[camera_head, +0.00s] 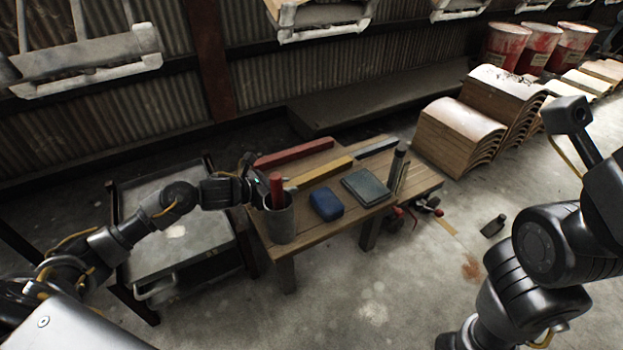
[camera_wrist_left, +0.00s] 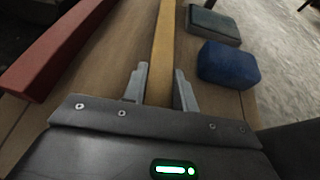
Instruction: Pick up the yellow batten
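The yellow batten (camera_head: 320,172) lies on the wooden table between a red batten and a blue block. In the left wrist view the batten (camera_wrist_left: 163,45) runs straight away from my left gripper (camera_wrist_left: 160,84). The gripper's two fingers are apart, one on each side of the batten's near end, with narrow gaps. In the head view my left gripper (camera_head: 256,173) is at the table's left side, by the batten's near end and partly behind a grey cup. My right arm shows at the right edge, but I cannot make out its gripper.
The table (camera_head: 300,232) also holds a red batten (camera_head: 293,152), a grey cup (camera_head: 279,218) with a red-handled item, a blue block (camera_head: 326,204), a dark flat box (camera_head: 366,187) and a dark grey batten (camera_head: 376,148). A cart (camera_head: 190,255) stands at left.

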